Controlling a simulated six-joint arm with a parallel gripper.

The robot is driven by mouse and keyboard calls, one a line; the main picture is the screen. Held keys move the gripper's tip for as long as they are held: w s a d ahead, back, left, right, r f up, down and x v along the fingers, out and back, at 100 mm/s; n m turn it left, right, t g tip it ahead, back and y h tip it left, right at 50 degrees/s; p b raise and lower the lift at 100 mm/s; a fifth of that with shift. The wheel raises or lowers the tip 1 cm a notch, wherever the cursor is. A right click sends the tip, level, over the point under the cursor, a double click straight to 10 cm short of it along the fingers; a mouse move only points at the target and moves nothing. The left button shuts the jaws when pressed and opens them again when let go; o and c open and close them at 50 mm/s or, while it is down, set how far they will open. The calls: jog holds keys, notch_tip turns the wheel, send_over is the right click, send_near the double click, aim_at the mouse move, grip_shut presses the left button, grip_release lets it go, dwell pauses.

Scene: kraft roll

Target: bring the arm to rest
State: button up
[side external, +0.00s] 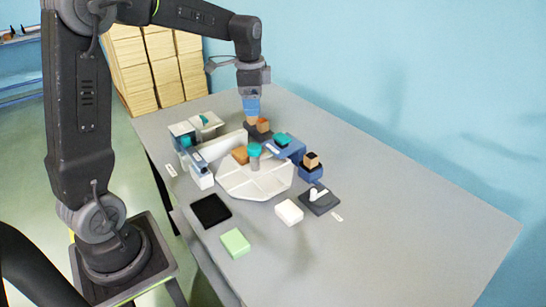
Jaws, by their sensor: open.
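My gripper (251,120) is at the far side of the grey table (400,215), pointing down beside a small orange-brown block (263,126). Its blue and tan lower end is small in this view, and I cannot tell whether it touches the block. No object shows held in it; the jaws are open. The block sits at a dark base (268,137), partly hidden behind nearer things.
A white sectioned tray (258,186) holds a brown block and a teal-topped grey piece. Blue stands, a white-and-teal device (195,128), a black square (211,210), a green block (235,243) and a white block (289,212) are nearby. The table's right side is clear.

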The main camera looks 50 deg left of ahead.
jog(key=s+d+r+n+t, duration=0.1)
jog(key=s+d+n+t, duration=0.1)
jog(key=s+d, duration=0.6)
jog(key=s+d+r+n+t, duration=0.2)
jog(key=s+d+n, duration=0.3)
jog(key=s+d, duration=0.3)
jog(key=s, duration=0.4)
jog(key=shift+s+t, duration=0.3)
jog(key=shift+t, duration=0.1)
